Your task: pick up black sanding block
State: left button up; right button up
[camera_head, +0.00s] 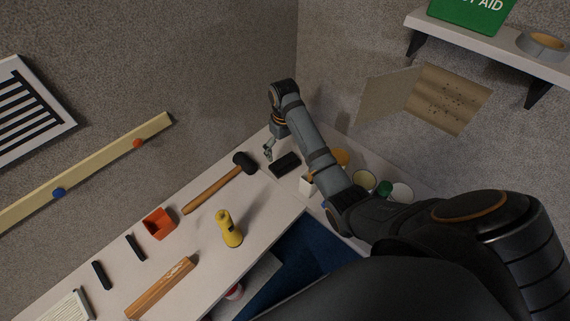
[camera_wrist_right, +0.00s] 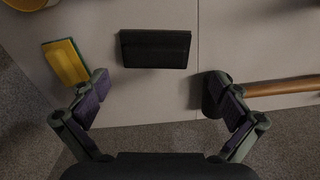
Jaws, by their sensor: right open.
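The black sanding block (camera_head: 285,165) lies on the bench near the back corner, left of my right forearm. In the right wrist view the block (camera_wrist_right: 155,48) lies flat across the middle, ahead of the fingertips and between their lines. My right gripper (camera_wrist_right: 160,88) is open and empty, with its two fingers spread wide on either side. In the head view the right gripper (camera_head: 269,154) shows small, just left of the block, partly hidden by its own arm. It appears apart from the block. My left gripper is not in view.
A hammer (camera_head: 212,188) lies left of the block, its black head close to my right finger in the wrist view. A yellow-green sponge (camera_wrist_right: 66,62) lies by the other finger.

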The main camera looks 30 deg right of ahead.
aim_at(285, 159)
jog(key=shift+d+f, duration=0.15)
jog(key=shift+f, duration=0.2)
jog(key=shift+d+f, duration=0.15)
jog(key=shift+w+f+p, duration=0.1)
jog(key=shift+f+p, duration=0.55)
jog(key=shift+f, duration=0.05)
notch_tip(285, 159, down, 3)
jog(key=shift+w+r+p, duration=0.1)
jog(key=shift+w+p, duration=0.05)
jog(key=shift+p, duration=0.2)
jog(key=shift+f, duration=0.5)
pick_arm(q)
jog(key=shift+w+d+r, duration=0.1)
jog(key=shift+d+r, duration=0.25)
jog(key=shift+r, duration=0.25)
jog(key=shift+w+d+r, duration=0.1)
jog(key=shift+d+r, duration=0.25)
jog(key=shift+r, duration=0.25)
pick_arm(e)
jog(key=shift+r, duration=0.1)
jog(key=c, duration=1.1)
